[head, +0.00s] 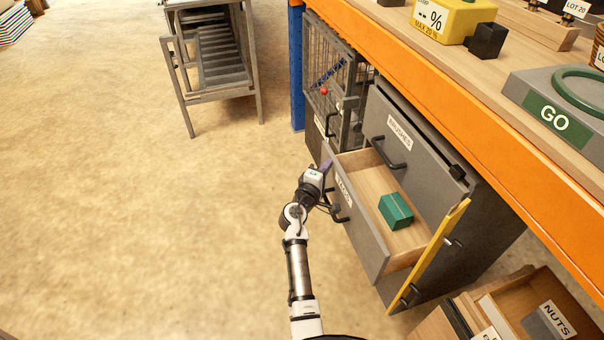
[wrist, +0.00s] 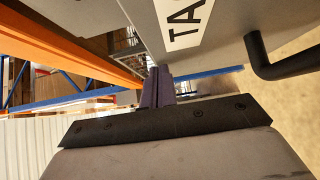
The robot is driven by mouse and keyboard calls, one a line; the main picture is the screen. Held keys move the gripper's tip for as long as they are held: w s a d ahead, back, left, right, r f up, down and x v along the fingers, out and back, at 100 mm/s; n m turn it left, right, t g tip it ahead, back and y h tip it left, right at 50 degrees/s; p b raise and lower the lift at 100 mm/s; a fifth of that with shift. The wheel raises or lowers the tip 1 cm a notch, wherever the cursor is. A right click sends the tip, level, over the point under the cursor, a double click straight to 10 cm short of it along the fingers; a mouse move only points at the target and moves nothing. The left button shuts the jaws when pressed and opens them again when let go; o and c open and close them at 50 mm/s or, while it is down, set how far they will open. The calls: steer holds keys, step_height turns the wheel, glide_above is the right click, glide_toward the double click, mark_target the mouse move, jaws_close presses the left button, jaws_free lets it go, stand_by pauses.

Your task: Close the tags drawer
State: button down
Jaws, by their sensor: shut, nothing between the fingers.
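The tags drawer (head: 359,212) is pulled out of the grey cabinet below the orange-edged bench. Its grey front carries a white label and a black bar handle (head: 338,211). A green box (head: 396,211) lies inside on the wooden bottom. My gripper (head: 327,167) is shut and empty, at the far left end of the drawer front. In the wrist view, the shut purple fingers (wrist: 157,88) are beside the edge of the drawer front (wrist: 228,22), with part of the label and the handle (wrist: 285,62) to the right. I cannot tell whether the fingers touch the front.
A closed drawer (head: 405,135) sits above the open one. A yellow bar (head: 430,255) stands at the cabinet's near side. A wire-mesh cage (head: 325,85) is beyond the cabinet. Open bins with a NUTS label (head: 557,320) are at lower right.

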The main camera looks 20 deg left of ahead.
steer(key=w+d, duration=0.5)
steer(key=d, duration=0.3)
steer(key=shift+w+b, duration=0.25)
steer(key=shift+b, duration=0.05)
